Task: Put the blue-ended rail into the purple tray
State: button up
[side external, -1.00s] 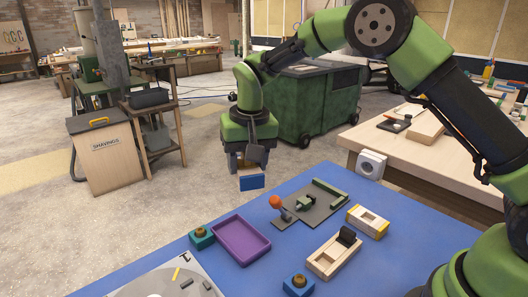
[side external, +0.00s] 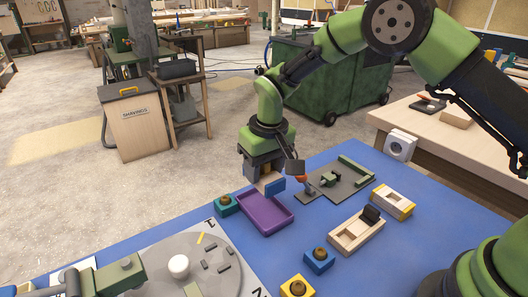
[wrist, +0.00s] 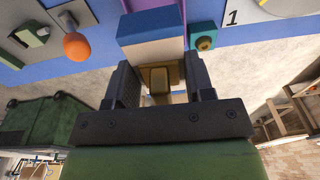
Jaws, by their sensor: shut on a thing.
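My gripper (side external: 264,178) is shut on the blue-ended rail (side external: 275,185), a pale wooden piece with a blue end. In the side view it hangs at the far edge of the purple tray (side external: 262,214), its blue end overlapping the tray's far rim; the height gap is hard to judge. The tray is shallow and looks empty. In the wrist view the rail (wrist: 152,48) sits between the fingers of my gripper (wrist: 158,78), with its blue end pointing away. The rail hides most of the purple tray there.
A teal block with a brass knob (side external: 225,204) stands just left of the tray. A grey fixture plate with an orange knob (side external: 301,182) lies close on the right. A blue knobbed block (side external: 319,260) and a wooden box (side external: 357,231) stand nearer on the blue table.

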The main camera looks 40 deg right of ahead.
jog(key=shift+f, duration=0.15)
jog(key=shift+f, duration=3.8)
jog(key=o, duration=1.1)
jog(key=shift+c, duration=0.2)
jog(key=r, duration=0.6)
jog(key=s+r, duration=0.1)
jog(key=r, duration=0.3)
jog(key=shift+d, duration=0.1)
